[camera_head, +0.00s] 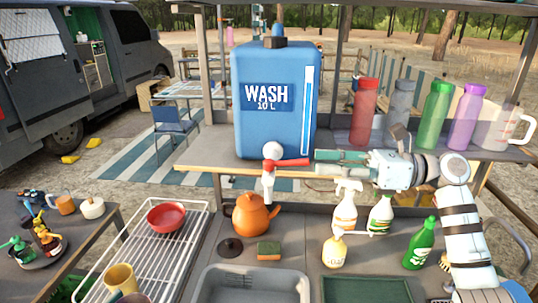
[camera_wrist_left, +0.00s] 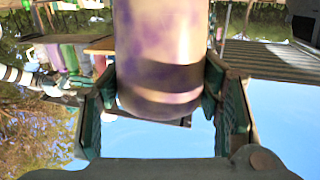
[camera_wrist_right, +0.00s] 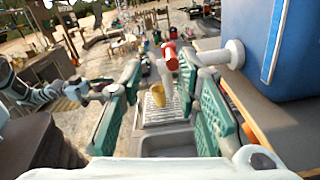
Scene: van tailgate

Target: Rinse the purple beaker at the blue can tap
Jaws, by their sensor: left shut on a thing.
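The blue wash can (camera_head: 275,105) stands on the shelf. Its white tap (camera_head: 268,178) has a red lever (camera_head: 292,162) pointing right, and the lever also shows in the right wrist view (camera_wrist_right: 170,56). My right gripper (camera_head: 322,157) is at the lever's right end. In the right wrist view its fingers (camera_wrist_right: 163,92) are apart, with the lever ahead between them; contact is unclear. In the left wrist view my left gripper (camera_wrist_left: 160,95) is shut on the purple beaker (camera_wrist_left: 165,60), pale with purple smears and a dark band. The head view does not show the left gripper.
Below the can are a grey sink (camera_head: 252,282), an orange kettle (camera_head: 250,214), a sponge (camera_head: 269,250) and spray bottles (camera_head: 345,208). A wire rack (camera_head: 165,250) with a red bowl (camera_head: 166,216) is at left. Several bottles (camera_head: 437,112) stand on the shelf at right.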

